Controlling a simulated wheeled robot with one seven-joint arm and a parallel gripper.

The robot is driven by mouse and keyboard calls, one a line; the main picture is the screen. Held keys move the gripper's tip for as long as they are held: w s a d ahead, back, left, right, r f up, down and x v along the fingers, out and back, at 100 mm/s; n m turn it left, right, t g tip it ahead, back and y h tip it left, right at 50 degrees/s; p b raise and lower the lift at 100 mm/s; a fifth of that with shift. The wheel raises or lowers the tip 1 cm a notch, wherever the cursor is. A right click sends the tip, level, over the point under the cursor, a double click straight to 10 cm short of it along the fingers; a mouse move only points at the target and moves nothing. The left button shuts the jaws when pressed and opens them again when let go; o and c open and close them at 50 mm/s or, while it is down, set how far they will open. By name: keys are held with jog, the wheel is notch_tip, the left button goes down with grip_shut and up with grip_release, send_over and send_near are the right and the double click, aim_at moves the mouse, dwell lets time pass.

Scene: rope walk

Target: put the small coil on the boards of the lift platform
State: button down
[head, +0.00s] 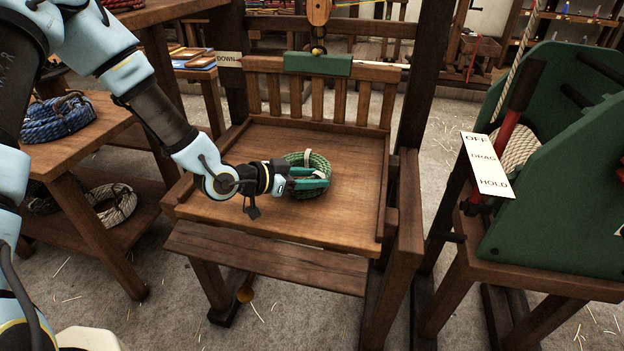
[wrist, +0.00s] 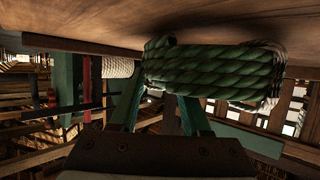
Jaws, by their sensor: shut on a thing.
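The small coil (head: 308,172) is green rope with a pale binding. It is over the middle of the lift platform (head: 352,205), a wooden tray with low side rails and a slatted back. My gripper (head: 312,180) reaches in from the left and is shut on the coil's near side. In the wrist view the green coil (wrist: 210,72) is between the fingers (wrist: 160,112), close against the platform boards (wrist: 120,20), which fill the top of that picture. I cannot tell whether the coil touches the boards.
A green-sided machine (head: 560,170) with a red lever (head: 508,135) and an OFF, DRAG, HOLD plate (head: 487,165) stands right. A blue coil (head: 58,117) lies on a table at left, a pale coil (head: 112,203) on its lower shelf. The platform boards around the held coil are clear.

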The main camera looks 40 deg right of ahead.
jog(key=shift+f, duration=0.4)
jog(key=shift+c, duration=1.8)
grip_release()
